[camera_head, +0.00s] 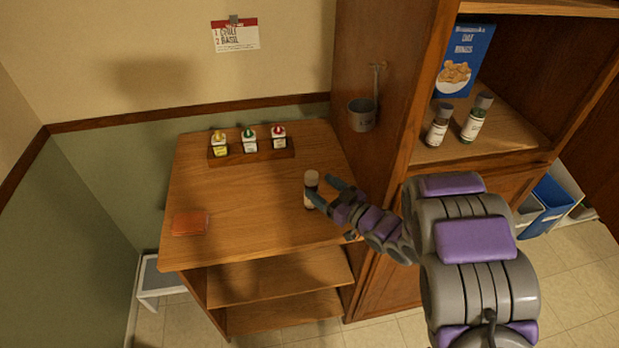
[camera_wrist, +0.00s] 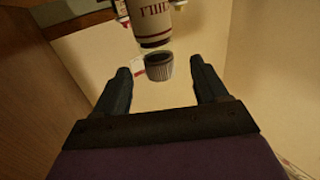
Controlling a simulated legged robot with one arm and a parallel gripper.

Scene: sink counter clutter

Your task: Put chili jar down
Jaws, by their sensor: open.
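The chili jar (camera_head: 311,180) stands upright on the wooden table, toward its right side. In the wrist view the gripper (camera_wrist: 165,78) shows a gap between each finger and the cap. The jar's base is out of the wrist view.
A wooden rack (camera_head: 268,153) with several small bottles stands at the table's back. An orange item (camera_head: 190,223) lies at the left. Two jars (camera_head: 438,128) and a blue cereal box (camera_head: 465,62) stand on the right shelf. A metal cup (camera_head: 361,115) hangs from the cabinet side. The table's middle is clear.

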